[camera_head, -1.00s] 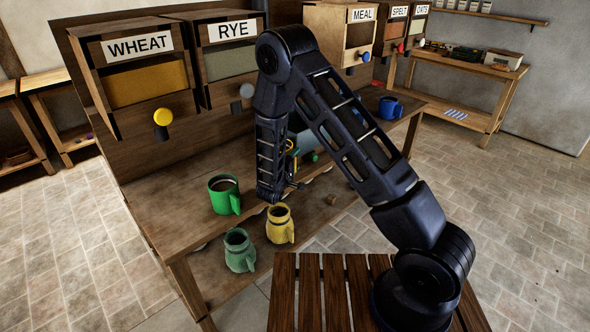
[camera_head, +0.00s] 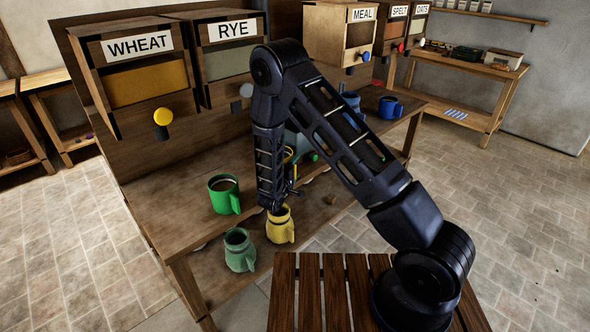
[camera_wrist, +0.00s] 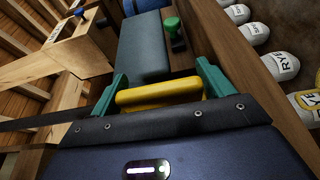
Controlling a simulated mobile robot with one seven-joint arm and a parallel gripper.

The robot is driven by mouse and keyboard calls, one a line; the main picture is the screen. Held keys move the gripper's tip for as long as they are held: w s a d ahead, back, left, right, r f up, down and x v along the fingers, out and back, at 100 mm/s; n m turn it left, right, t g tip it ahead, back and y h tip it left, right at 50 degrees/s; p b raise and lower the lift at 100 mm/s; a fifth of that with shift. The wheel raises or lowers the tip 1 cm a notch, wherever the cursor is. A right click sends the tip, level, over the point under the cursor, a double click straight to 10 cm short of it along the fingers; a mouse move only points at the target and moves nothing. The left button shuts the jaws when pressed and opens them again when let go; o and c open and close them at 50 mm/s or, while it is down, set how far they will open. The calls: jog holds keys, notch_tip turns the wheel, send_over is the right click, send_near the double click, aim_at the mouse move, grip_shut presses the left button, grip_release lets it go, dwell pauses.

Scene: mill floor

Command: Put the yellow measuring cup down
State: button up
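A yellow piece that I take for the measuring cup (camera_wrist: 160,93) lies between the two green fingers of my gripper (camera_wrist: 163,86) in the wrist view. The fingers touch it at both ends; only a bar-like part of it shows. In the head view, a small bit of yellow (camera_head: 289,154) shows beside my forearm, above the bench (camera_head: 175,183). My arm hides most of the gripper and the cup there. I cannot tell whether the cup touches any surface.
A green mug (camera_head: 224,194), a green jug (camera_head: 239,250) and a yellow jug (camera_head: 281,227) stand at the near left. A blue mug (camera_head: 390,108) stands farther right.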

jog(key=shift+s+a+r, duration=0.1)
jog(key=shift+s+r, duration=0.05)
jog(key=v, duration=1.2)
jog(key=s+d+r+m+g+h, duration=0.15)
jog(key=d+r+m+g, duration=0.35)
jog(key=d+r, duration=0.7)
jog(key=d+r+m+g+h, duration=0.35)
jog(key=d+r+g, duration=0.5)
jog(key=d, duration=0.55)
jog(key=s+d+r+m+y, duration=0.1)
jog(key=s+d+r+y, duration=0.2)
jog(key=s+r+y, duration=0.1)
jog(key=s+d+r+m+t+y, duration=0.1)
jog(key=s+d+r+m+y, duration=0.1)
jog(key=s+r, duration=0.4)
jog(key=s+d+r+m+y, duration=0.1)
jog(key=s+d+r+y, duration=0.4)
jog(key=s, duration=0.5)
jog(key=shift+s+r+t+y, duration=0.25)
jog(key=shift+t+y, duration=0.1)
jog(key=shift+y, duration=0.35)
jog(key=shift+m, duration=0.25)
